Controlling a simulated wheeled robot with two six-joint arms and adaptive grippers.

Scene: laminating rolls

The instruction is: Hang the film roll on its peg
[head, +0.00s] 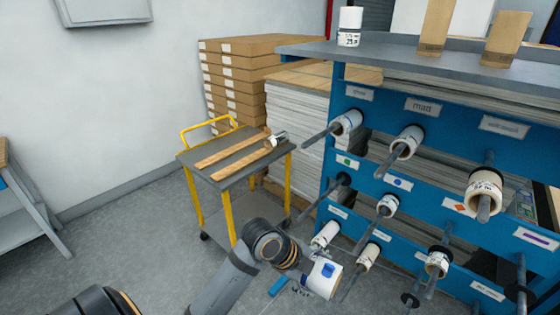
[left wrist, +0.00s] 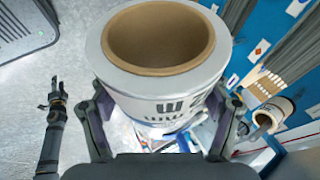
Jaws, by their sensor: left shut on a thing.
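My left gripper (head: 306,279) is shut on a white film roll (head: 325,280) with a blue mark, low in front of the rack. In the left wrist view the roll (left wrist: 165,85) sits between both fingers, its brown core open toward the camera and dark print on its side. The blue rack (head: 352,133) has rows of grey pegs. A peg below the green-dot label (head: 325,200) is bare, as is a lower right peg (head: 521,296). Several other pegs carry rolls. My right gripper (left wrist: 57,95) shows small in the left wrist view; its jaw state is unclear.
A yellow-framed cart (head: 226,180) stands left of the rack with wooden strips and a small roll on top. Stacked boxes (head: 235,85) are behind it. A white roll (head: 349,27) and wooden blocks stand on the rack top. Pegs stick out near the held roll.

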